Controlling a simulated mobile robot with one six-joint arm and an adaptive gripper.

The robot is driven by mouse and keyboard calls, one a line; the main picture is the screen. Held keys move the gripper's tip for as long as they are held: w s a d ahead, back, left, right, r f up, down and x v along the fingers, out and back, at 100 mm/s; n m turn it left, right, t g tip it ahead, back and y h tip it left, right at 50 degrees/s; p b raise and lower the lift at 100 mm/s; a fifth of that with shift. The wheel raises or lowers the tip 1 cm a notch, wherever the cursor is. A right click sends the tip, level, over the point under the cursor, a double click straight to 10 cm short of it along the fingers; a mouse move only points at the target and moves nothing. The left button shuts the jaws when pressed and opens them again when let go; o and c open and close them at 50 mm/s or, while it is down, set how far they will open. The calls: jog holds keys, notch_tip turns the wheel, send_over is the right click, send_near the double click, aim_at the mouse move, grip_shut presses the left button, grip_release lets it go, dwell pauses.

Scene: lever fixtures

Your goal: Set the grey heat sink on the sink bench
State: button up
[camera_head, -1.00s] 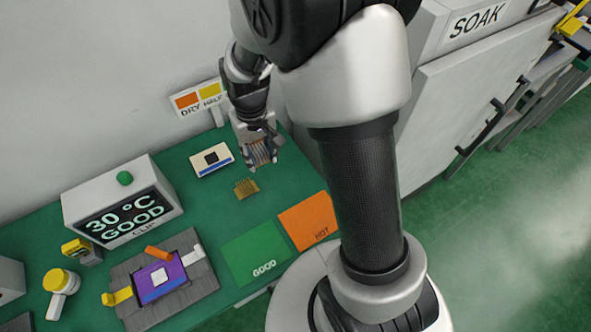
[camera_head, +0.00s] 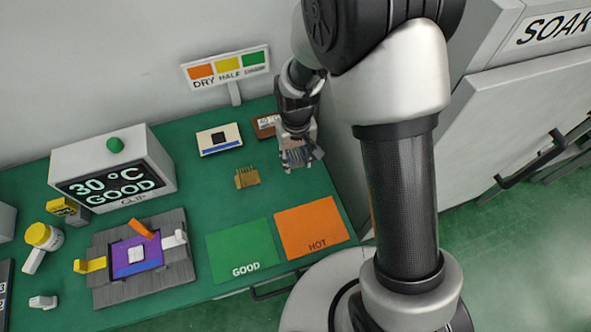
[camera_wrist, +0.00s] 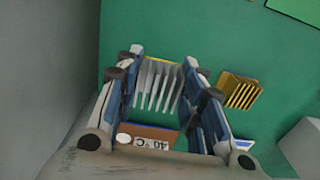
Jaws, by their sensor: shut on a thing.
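The grey heat sink (camera_wrist: 160,84), with upright thin fins, sits between the two fingers of my gripper (camera_wrist: 162,92) in the wrist view. My gripper is shut on it. In the head view my gripper (camera_head: 297,160) holds the heat sink (camera_head: 296,155) over the back right of the green bench (camera_head: 205,183). I cannot tell whether the heat sink touches the bench top. A gold heat sink (camera_head: 247,178) stands to the left, apart from my gripper; it also shows in the wrist view (camera_wrist: 239,91).
A brown block (camera_head: 266,126) marked 40 °C (camera_wrist: 152,138) lies close behind my gripper. A white board (camera_head: 219,139) with a black chip is to the left. Green GOOD (camera_head: 242,250) and orange HOT (camera_head: 311,228) pads lie in front. A clip fixture (camera_head: 140,262) is at left.

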aim_at(296, 174)
jog(key=shift+f+b, duration=0.8)
jog(key=shift+f, duration=1.8)
jog(key=shift+f, duration=0.2)
jog(key=o, duration=1.1)
jog(key=shift+c, duration=0.2)
jog(key=shift+r, duration=0.1)
